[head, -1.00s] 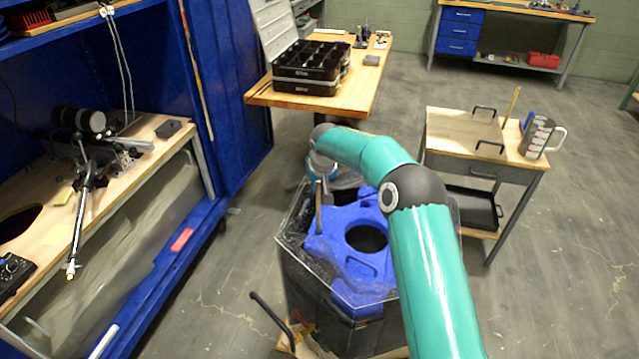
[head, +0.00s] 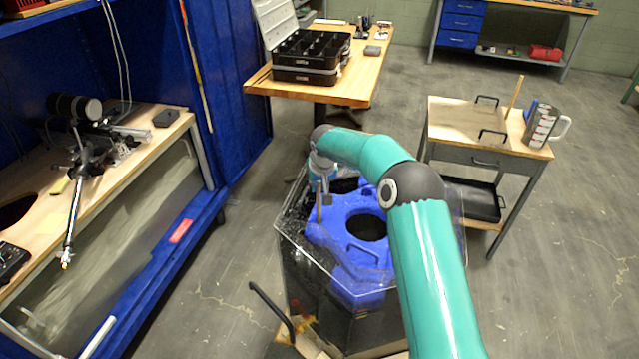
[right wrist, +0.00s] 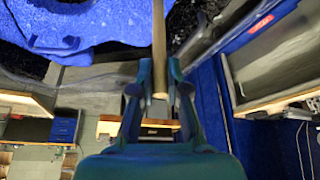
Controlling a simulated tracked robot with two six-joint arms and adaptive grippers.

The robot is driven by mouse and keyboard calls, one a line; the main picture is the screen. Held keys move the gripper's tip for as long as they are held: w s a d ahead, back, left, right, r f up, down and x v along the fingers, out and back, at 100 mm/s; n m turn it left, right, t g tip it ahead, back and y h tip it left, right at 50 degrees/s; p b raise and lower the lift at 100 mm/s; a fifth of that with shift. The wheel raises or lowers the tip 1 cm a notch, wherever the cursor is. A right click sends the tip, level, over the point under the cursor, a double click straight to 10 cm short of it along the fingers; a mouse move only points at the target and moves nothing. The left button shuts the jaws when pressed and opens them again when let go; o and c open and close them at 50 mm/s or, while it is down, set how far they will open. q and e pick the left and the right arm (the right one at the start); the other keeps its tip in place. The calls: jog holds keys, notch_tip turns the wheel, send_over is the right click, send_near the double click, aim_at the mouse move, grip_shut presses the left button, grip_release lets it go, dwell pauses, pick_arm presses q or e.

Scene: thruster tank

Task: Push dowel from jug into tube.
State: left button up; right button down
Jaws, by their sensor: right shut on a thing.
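My right gripper (head: 324,190) is over the left back part of a clear-walled tank. It is shut on a wooden dowel (right wrist: 159,45), which runs between its fingers in the right wrist view. In the head view the dowel (head: 318,206) shows as a short upright stick beside the blue body in the tank. The grey jug (head: 541,127) with markings and a handle stands on the cart at right, far from the gripper. I cannot make out the tube or whether the dowel touches it. My left gripper is out of view.
The tank (head: 300,250) holds a blue body (head: 345,215) with a round hole. Another thin stick (head: 514,97) stands by the jug on the cart (head: 460,118). A black organizer case (head: 307,55) is on the back table. A blue-framed bench (head: 150,205) flanks the left.

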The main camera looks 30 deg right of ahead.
jog(key=shift+f+b, duration=2.45)
jog(key=shift+f, duration=0.8)
jog(key=c, duration=1.1)
grip_release()
notch_tip(320, 180, up, 21)
jog(key=p, duration=0.8)
send_over(319, 199)
jog(key=s+a, duration=0.2)
jog(key=s, duration=0.2)
jog(key=shift+w+d, duration=0.1)
jog(key=shift+d, duration=0.15)
